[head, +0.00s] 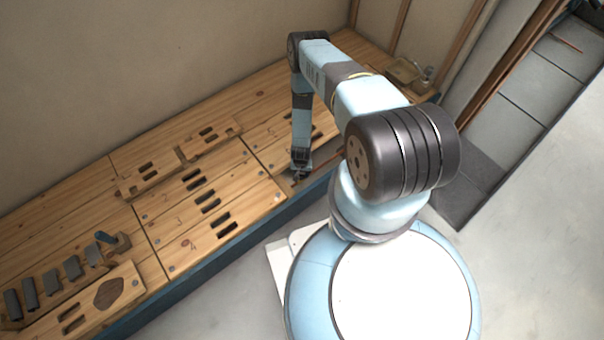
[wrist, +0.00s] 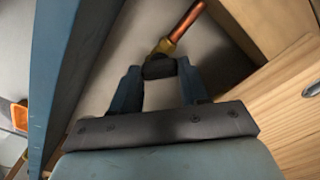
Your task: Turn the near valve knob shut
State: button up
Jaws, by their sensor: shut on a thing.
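My gripper (wrist: 158,82) points down into an opening beside the wooden bench top. Its two blue fingers are closed around a dark valve knob (wrist: 159,67). A brass fitting (wrist: 166,45) and a copper pipe (wrist: 188,18) run up and to the right from the knob in the wrist view. In the head view my gripper (head: 299,172) is low at the bench's front edge, and the copper pipe (head: 327,158) shows to its right. The knob's marking and angle cannot be made out, and the gripper hides much of it.
A blue front rail (wrist: 55,65) runs close beside the gripper; a wooden board (wrist: 290,100) lies on the other side. Slotted panels (head: 205,200) cover the bench to the left. A small tray (head: 403,70) stands at the far right end. The floor (head: 530,250) is clear.

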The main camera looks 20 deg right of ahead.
aim_at(301, 175)
jog(key=m, duration=0.5)
jog(key=shift+m, duration=0.3)
jog(key=shift+a+m, duration=0.1)
jog(key=shift+m, duration=1.8)
jog(key=shift+w, duration=0.1)
jog(key=o, duration=1.1)
jog(key=shift+c, duration=0.2)
notch_tip(301, 175, up, 14)
jog(key=shift+f, duration=0.1)
